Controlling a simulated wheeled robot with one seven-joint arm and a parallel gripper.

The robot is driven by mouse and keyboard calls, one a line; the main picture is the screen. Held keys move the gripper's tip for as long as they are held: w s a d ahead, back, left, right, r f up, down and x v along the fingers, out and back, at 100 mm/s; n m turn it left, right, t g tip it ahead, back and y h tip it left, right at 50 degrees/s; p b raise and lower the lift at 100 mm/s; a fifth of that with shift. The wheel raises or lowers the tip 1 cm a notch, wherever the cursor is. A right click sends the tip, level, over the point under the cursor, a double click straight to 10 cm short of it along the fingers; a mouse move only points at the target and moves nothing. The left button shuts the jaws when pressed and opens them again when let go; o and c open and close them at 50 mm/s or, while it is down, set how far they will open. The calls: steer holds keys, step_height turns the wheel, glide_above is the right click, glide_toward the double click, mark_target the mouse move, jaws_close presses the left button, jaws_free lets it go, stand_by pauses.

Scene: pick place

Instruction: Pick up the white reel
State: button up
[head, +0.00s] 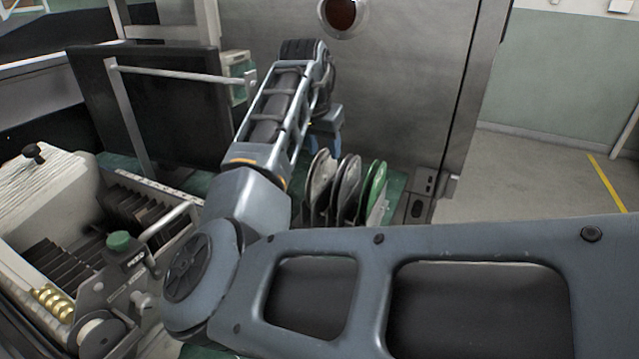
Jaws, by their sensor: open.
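Several reels stand upright on edge, side by side, in the middle of the view. The leftmost is a pale grey-white reel (321,178). Beside it stands another greyish reel (347,182), and to the right a green reel (375,185). A small whitish reel (98,335) also shows on the machine at the bottom left. I cannot tell for sure which one is the white reel. My gripper (323,146) points down behind and just above the leftmost upright reel, partly hidden by my arm. It is open, and I see nothing held in it.
A machine with dark slotted plates (145,210) and a green knob (119,240) fills the left. A dark panel with a metal handle (170,74) stands behind it. A large metal cabinet (415,80) rises behind the reels. Open floor (530,165) lies to the right.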

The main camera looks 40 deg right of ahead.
mark_target(324, 167)
steer(key=shift+a+x, duration=0.25)
steer(key=shift+x, duration=1.55)
steer(key=shift+a+x, duration=0.2)
steer(key=shift+x, duration=1.55)
steer(key=shift+w+f, duration=0.15)
steer(key=shift+c, duration=0.4)
jaws_close()
